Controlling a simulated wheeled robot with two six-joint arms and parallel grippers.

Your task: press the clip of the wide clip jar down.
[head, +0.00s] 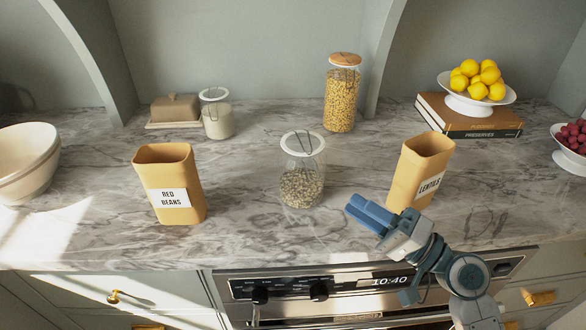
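A clear glass jar (302,172) with a white rimmed lid (302,142) stands upright at the middle of the marble counter, partly filled with speckled beans or seeds. A thin dark wire clip shows at its lid; whether it is latched is too small to tell. My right gripper (369,213) is to the right of this jar and nearer the counter's front edge, apart from it. Its blue fingers lie side by side with nothing visible between them. My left gripper is not in view.
A lentils canister (421,172) stands just behind my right gripper, and a red beans canister (169,184) stands at left. Behind are a white-filled jar (217,118), a tall pasta jar (341,97) and a butter dish (174,110). Counter between the canisters and middle jar is clear.

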